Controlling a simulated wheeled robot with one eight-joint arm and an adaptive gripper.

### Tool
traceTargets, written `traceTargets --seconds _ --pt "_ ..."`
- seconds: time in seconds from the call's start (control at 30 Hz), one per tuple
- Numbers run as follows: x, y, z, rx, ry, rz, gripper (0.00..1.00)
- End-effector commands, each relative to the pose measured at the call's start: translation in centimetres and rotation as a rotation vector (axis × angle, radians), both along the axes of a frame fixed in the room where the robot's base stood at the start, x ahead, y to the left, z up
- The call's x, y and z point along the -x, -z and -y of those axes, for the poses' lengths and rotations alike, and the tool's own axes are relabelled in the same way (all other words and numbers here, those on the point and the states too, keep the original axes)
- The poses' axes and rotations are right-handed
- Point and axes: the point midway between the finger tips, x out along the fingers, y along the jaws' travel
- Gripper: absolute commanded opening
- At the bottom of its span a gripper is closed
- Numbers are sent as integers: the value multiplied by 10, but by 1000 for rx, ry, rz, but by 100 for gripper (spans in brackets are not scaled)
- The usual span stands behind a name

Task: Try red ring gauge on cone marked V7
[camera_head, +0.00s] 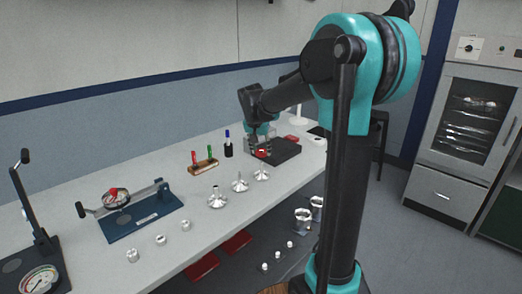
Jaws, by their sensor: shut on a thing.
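My gripper (262,141) is at the far part of the bench, over the dark tray (285,154). It is shut on the red ring gauge (262,153), which shows small and red between the fingertips. I cannot tell whether the ring still touches the tray. Several silvery cone-shaped housings stand in a row on the bench to the near left of the tray: a near one (217,199), a middle one (240,183) and a far one (262,174). Their markings are too small to read, so I cannot tell which is V7.
A rack with red and green gauges (203,166) and a black pen cup (228,148) stand behind the cones. A blue fixture (140,219) and several small metal parts (160,239) lie nearer left. Red items (292,138) lie by the tray. A lower shelf holds more parts.

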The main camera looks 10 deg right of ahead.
Motion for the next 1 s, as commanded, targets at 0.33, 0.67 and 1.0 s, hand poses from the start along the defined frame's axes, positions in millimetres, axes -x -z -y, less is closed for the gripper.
traceTargets --seconds 0.33,0.67,1.0 --pt "0 -15 0 0 0 0 8" --pt "0 -44 0 0 0 0 8" --pt "0 -50 0 0 0 0 8"
